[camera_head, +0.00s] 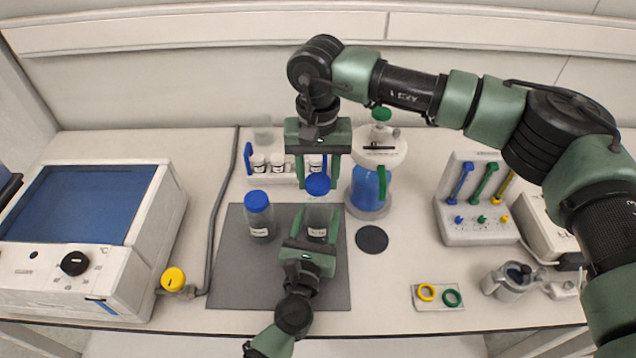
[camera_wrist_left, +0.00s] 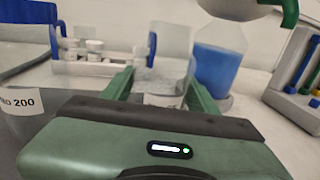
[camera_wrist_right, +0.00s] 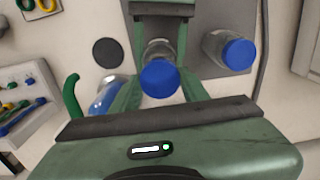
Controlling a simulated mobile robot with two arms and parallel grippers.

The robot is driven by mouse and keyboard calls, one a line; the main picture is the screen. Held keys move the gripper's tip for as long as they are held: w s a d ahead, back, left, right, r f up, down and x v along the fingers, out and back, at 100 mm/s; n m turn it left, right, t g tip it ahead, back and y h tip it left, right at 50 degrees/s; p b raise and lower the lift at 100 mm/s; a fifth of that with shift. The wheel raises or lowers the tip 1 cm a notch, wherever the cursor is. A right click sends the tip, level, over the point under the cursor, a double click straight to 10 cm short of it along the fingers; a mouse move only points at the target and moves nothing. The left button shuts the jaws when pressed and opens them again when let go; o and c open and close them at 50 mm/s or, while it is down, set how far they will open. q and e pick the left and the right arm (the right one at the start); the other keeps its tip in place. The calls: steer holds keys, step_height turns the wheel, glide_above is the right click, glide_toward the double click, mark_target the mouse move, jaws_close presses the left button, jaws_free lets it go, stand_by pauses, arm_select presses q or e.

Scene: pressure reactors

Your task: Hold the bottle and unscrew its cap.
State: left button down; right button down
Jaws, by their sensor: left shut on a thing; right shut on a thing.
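The held bottle (camera_head: 318,220) is clear glass with a white label and stands upright over the grey mat (camera_head: 225,285). My left gripper (camera_head: 318,228) is shut around its body from the front; the left wrist view shows the fingers (camera_wrist_left: 160,92) on either side of its label.
A second blue-capped bottle (camera_head: 258,214) stands close left on the mat. A blue-filled flask (camera_head: 366,190) stands close right, near a dark disc (camera_head: 371,239). A vial rack (camera_head: 283,170) is behind. A large device (camera_head: 85,240) fills the left.

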arm_select(q)
steer(key=shift+c, duration=1.6)
jaws_free()
